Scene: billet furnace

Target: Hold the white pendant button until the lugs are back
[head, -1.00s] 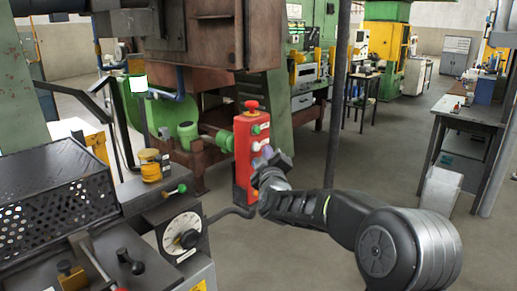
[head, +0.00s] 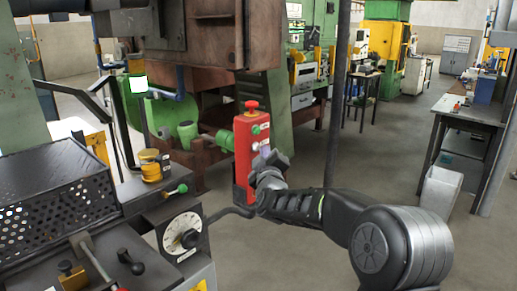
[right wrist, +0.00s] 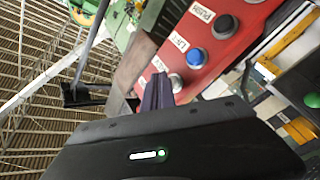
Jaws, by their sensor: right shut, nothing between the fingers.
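The red pendant box (head: 243,160) hangs in the middle of the head view, with a red mushroom knob on top and a green button below it. In the right wrist view its red face (right wrist: 232,50) carries a dark button labelled PUSH, a blue button (right wrist: 195,57) labelled LIFT and the white button (right wrist: 177,84). My right gripper (head: 264,156) is shut and empty at the pendant's front. In the right wrist view its fingertips (right wrist: 157,92) are right beside the white button, partly overlapping it; I cannot tell whether they press it. I cannot make out the lugs. My left gripper is out of view.
A console with a dial (head: 182,238) and a green-knobbed lever stands left of the pendant. A perforated black guard (head: 60,190) is at far left. A rusty machine frame is behind the pendant.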

